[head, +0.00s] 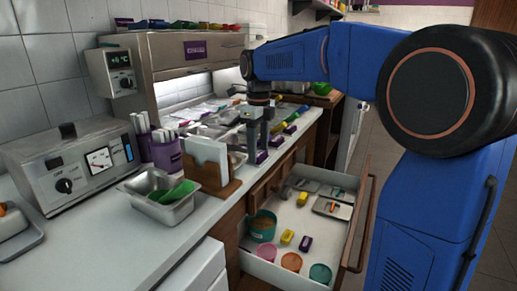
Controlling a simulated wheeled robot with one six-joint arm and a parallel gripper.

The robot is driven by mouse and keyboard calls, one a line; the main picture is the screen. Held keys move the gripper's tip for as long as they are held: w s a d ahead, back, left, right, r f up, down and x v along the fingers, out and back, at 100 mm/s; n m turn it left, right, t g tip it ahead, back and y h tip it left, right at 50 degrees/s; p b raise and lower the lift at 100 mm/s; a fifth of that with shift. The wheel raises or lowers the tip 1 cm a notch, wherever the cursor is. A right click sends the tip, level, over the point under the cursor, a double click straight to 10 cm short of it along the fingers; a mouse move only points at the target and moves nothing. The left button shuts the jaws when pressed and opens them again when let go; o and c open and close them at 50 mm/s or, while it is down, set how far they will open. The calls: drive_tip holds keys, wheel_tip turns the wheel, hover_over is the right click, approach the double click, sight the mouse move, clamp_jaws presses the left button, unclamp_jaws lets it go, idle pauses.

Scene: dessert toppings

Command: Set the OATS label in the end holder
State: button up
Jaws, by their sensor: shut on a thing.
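My gripper (258,148) points down at the front edge of the counter. It is shut on a small purple piece (262,157) that shows at its fingertips; lettering on it is too small to read, so I cannot tell whether it is the OATS label. More small coloured pieces, purple (277,141) and yellow (299,113) among them, sit in a row along the counter edge behind the gripper. Which one is the end holder cannot be told at this size, and the fingers hide part of the row.
An open drawer (290,221) below the counter holds cups and small yellow and purple blocks. A metal hood (185,55) overhangs the counter.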

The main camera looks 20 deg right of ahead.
idle(0.3)
drive_tip(key=o, duration=1.5)
drive_tip(key=shift+r, duration=4)
